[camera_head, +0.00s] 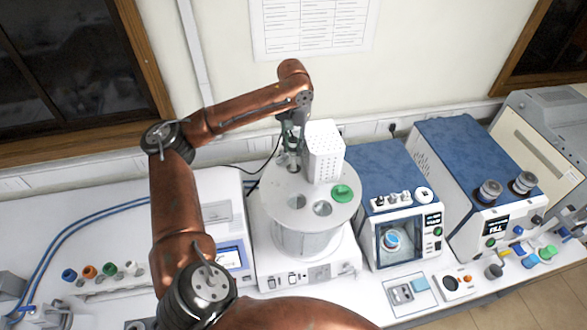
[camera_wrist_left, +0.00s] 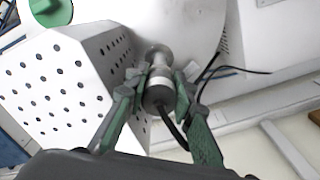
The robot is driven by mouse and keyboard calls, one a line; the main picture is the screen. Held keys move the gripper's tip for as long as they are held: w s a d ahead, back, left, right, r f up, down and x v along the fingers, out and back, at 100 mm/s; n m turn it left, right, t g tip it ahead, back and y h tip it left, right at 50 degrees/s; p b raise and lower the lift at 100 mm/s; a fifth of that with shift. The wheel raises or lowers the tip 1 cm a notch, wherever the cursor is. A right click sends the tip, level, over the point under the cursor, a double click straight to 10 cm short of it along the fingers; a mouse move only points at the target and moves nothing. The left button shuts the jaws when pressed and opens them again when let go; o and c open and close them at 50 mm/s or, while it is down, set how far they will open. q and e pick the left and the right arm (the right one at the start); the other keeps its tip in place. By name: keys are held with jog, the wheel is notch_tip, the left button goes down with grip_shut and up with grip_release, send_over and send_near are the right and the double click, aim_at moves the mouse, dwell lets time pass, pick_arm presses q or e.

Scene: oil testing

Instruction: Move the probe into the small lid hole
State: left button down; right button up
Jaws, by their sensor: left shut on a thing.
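My left gripper (camera_head: 291,143) is above the back of the round white lid (camera_head: 277,183), beside the perforated white box (camera_head: 324,150). In the left wrist view, the green fingers of my left gripper (camera_wrist_left: 160,82) are shut on the grey metal probe (camera_wrist_left: 158,92), which has a black cable. The lid also shows there (camera_wrist_left: 178,20). The head view shows two open holes toward the lid's front, one at left (camera_head: 297,201) and one in the middle (camera_head: 322,208). The gripper partly hides the probe and the lid's back; I cannot tell whether the probe's tip is in a hole.
A green plug (camera_head: 342,193) sits on the lid's right. A blue-topped instrument (camera_head: 378,165) stands right of the bath, with a larger blue-topped machine (camera_head: 462,150) beyond it. Several coloured caps (camera_head: 89,271) lie at the left. The wall is close behind.

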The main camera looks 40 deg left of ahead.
aim_at(293, 162)
pick_arm(q)
jog(key=shift+f, duration=0.75)
jog(key=shift+f, duration=0.1)
jog(key=shift+f, duration=1.9)
jog(key=shift+f, duration=0.65)
jog(key=shift+f, duration=0.5)
jog(key=c, duration=1.9)
grip_release()
jog(key=shift+c, duration=0.2)
